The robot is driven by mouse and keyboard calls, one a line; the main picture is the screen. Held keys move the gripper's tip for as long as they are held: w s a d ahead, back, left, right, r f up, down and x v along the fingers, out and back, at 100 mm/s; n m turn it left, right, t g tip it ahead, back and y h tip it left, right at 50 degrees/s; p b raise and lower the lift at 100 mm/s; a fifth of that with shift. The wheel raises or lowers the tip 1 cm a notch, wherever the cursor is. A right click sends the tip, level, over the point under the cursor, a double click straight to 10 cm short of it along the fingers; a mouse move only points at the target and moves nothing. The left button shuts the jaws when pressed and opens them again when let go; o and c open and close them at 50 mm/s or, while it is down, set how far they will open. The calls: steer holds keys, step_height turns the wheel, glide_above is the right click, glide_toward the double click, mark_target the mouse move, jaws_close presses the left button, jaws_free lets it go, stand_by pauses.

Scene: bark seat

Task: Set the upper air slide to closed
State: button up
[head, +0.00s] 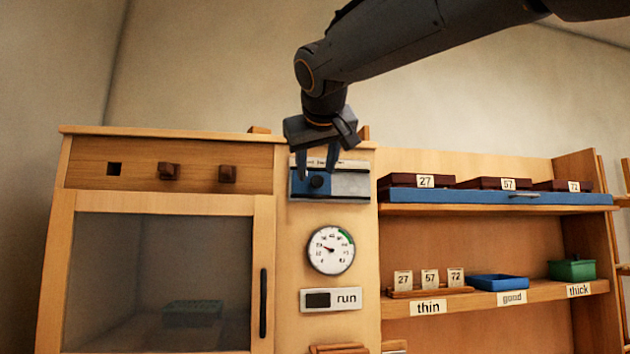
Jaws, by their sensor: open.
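A slide panel (349,185) with a silver-grey face is set high on the wooden column, right of the glass-doored cabinet. Its blue slide plate (299,187) is at the left part of the panel and carries a dark round knob (317,183). My gripper (316,170) points down in front of the panel, its fingers open, one to the left of the knob and one to its upper right. I cannot tell whether they touch it. The fingers hide part of the small label along the panel's top, so its words are not readable.
Left is a cabinet with a glass door (150,280), a dark handle (263,303) and wooden knobs (169,171). Right are shelves with a blue drawer (450,194) and trays (497,282).

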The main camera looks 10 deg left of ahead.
steer(key=v, duration=0.3)
steer(key=shift+s+r+b, duration=0.1)
steer(key=shift+s+b, duration=0.2)
steer(key=shift+b, duration=0.1)
